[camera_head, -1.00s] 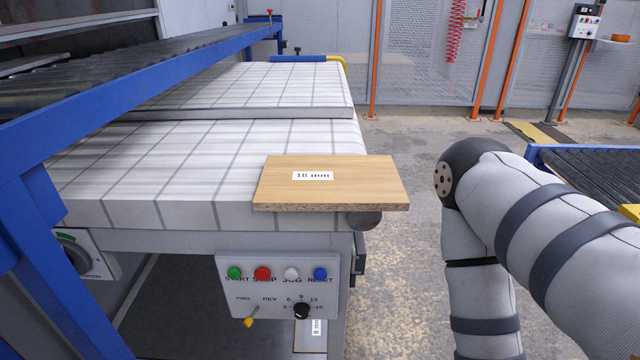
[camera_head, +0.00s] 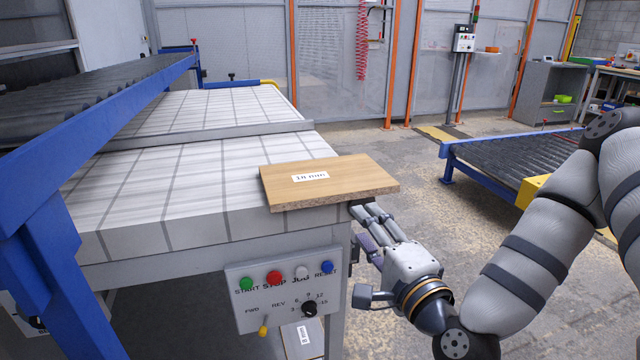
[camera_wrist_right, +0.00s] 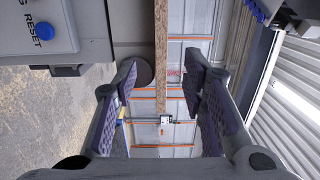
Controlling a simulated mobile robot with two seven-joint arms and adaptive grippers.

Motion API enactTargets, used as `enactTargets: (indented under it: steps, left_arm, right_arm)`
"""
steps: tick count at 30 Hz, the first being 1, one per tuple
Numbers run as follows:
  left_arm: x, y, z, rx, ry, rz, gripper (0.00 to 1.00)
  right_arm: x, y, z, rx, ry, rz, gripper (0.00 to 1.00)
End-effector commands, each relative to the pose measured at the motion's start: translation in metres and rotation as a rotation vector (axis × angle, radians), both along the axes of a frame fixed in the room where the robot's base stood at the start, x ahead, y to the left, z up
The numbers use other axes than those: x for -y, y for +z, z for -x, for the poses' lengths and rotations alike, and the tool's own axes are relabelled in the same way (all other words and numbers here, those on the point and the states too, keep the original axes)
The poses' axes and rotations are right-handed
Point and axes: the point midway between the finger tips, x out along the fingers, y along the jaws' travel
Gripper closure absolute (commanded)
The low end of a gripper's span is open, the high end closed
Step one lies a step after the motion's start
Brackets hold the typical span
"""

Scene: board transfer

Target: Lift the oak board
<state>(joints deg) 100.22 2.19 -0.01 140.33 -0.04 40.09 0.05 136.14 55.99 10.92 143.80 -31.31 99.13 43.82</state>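The oak board (camera_head: 335,183), a light-brown panel labelled "18 mm", lies flat on the white belt (camera_head: 230,170) and overhangs its right front corner. My right gripper (camera_head: 362,232) is just below and in front of the board's right front corner. In the right wrist view the open fingers (camera_wrist_right: 161,68) stand on either side of the board's thin edge (camera_wrist_right: 161,35), seen edge-on between them, with gaps on both sides. I cannot tell how far the fingertips reach over the board. My left gripper is not in view.
A control panel (camera_head: 283,289) with coloured buttons hangs below the belt, close to the right gripper. A blue roller frame (camera_head: 120,110) runs along the left. Another roller conveyor (camera_head: 510,160) stands at the right. Open floor lies between.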

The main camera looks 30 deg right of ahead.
Motion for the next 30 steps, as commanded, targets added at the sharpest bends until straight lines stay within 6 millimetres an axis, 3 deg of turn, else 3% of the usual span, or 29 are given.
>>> enactTargets:
  steps: [1, 3, 16, 24, 25, 30]
  left_arm:
    - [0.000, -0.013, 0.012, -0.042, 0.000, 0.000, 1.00]
    - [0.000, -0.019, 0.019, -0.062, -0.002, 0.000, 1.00]
    - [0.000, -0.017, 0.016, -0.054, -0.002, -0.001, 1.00]
    - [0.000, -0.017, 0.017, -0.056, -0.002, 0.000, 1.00]
    - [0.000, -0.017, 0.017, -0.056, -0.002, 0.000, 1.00]
    - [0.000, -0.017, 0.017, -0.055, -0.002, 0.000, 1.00]
  right_arm:
    - [0.001, -0.013, -0.008, -0.015, 0.000, -0.001, 0.62]
    - [0.004, -0.013, -0.026, -0.015, 0.000, 0.002, 0.62]
    - [0.014, 0.003, -0.093, -0.010, 0.003, 0.005, 0.62]
    - [0.016, 0.003, -0.101, -0.011, 0.004, 0.002, 0.62]
    - [0.016, 0.003, -0.101, -0.011, 0.003, 0.002, 0.64]
    - [0.016, 0.003, -0.100, -0.011, 0.003, 0.003, 1.00]
